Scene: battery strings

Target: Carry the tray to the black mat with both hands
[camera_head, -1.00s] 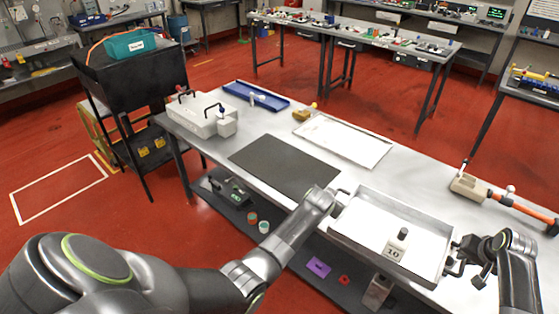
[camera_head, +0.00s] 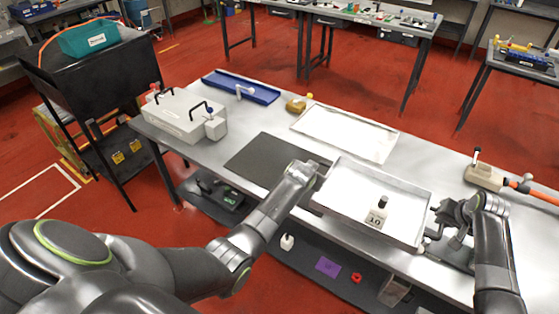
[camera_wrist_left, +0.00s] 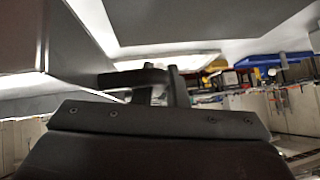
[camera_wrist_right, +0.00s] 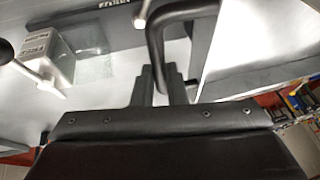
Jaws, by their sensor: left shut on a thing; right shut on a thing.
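The silver tray (camera_head: 345,187) is held between my two grippers, seemingly raised above the bench. It hides the right end of the black mat (camera_head: 262,158). A white block marked 10 with a black top (camera_head: 377,214) stands upright in the tray. My left gripper (camera_head: 318,178) is shut on the tray's left handle, mostly hidden by the wrist; the handle (camera_wrist_left: 140,78) shows in the left wrist view. My right gripper (camera_head: 438,222) is shut on the right handle, a black loop (camera_wrist_right: 155,45) in the right wrist view.
A shallow tray with a white lining (camera_head: 345,133) lies behind the mat. A grey case with black handles (camera_head: 172,117) and a blue tray (camera_head: 240,88) are to the left. A tool with an orange handle (camera_head: 485,177) lies to the right. The visible mat is clear.

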